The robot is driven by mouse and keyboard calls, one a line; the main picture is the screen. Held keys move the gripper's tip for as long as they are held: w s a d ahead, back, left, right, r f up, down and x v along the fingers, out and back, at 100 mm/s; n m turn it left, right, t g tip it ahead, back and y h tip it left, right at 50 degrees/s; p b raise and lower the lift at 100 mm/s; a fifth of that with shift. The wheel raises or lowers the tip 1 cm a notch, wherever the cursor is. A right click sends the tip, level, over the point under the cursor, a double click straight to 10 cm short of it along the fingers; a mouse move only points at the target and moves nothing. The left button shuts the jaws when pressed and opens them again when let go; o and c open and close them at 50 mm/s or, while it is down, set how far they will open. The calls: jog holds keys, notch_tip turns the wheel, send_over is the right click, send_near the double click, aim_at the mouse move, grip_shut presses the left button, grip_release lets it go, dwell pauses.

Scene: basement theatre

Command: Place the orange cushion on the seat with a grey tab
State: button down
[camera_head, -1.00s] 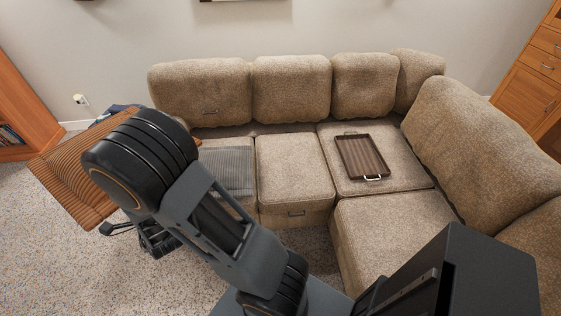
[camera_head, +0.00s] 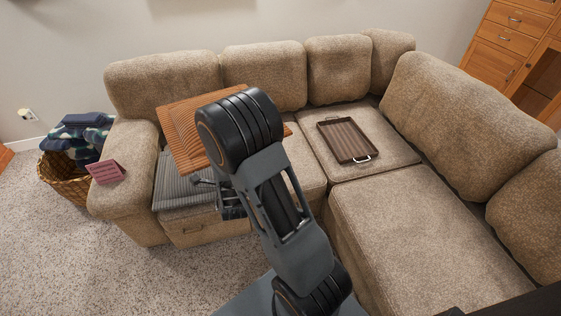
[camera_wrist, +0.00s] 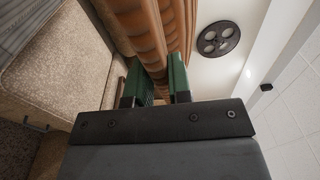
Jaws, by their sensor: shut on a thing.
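The orange ribbed cushion (camera_head: 190,125) is held up above the left part of the sofa, partly hidden behind my arm. In the wrist view the cushion (camera_wrist: 160,35) is between the green fingers of my gripper (camera_wrist: 157,82), which is shut on it. In the head view my arm hides most of the gripper. The sofa's left seat (camera_head: 172,217) has a grey striped cover (camera_head: 176,187) on it and a small tab (camera_head: 192,230) on its front, its colour unclear. The middle seat (camera_head: 309,172) is partly behind my arm; its front is hidden.
A brown tray (camera_head: 347,140) lies on the corner seat. The right-hand seat (camera_head: 410,220) is bare. Carpet (camera_head: 130,270) in front is clear.

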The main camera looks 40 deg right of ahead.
jog(key=s+d+f+m+g+h+b, duration=0.1)
jog(key=d+f+b, duration=0.35)
jog(key=f, duration=0.35)
jog(key=s+d+f+m+g+h+b, duration=0.1)
jog(key=s+d+f+h+b, duration=0.1)
jog(key=d+f+b, duration=0.35)
jog(key=s+d+f+m+h+b, duration=0.1)
jog(key=d+f+b, duration=0.2)
jog(key=f+b, duration=0.45)
jog(key=w+d+f+b, duration=0.2)
jog(key=w+d+f, duration=0.1)
jog(key=f, duration=0.2)
jog(key=w+d+f+b, duration=0.2)
jog(key=w+d+f, duration=0.1)
jog(key=w+f, duration=0.1)
jog(key=w+d+f+b, duration=0.3)
jog(key=f, duration=0.3)
jog(key=shift+w, duration=0.3)
jog(key=shift+r, duration=0.15)
jog(key=c, duration=1.5)
grip_release()
jog(key=shift+f, duration=0.25)
jog(key=o, duration=0.5)
jog(key=shift+s, duration=0.1)
jog(key=shift+c, duration=0.2)
jog(key=shift+r, duration=0.15)
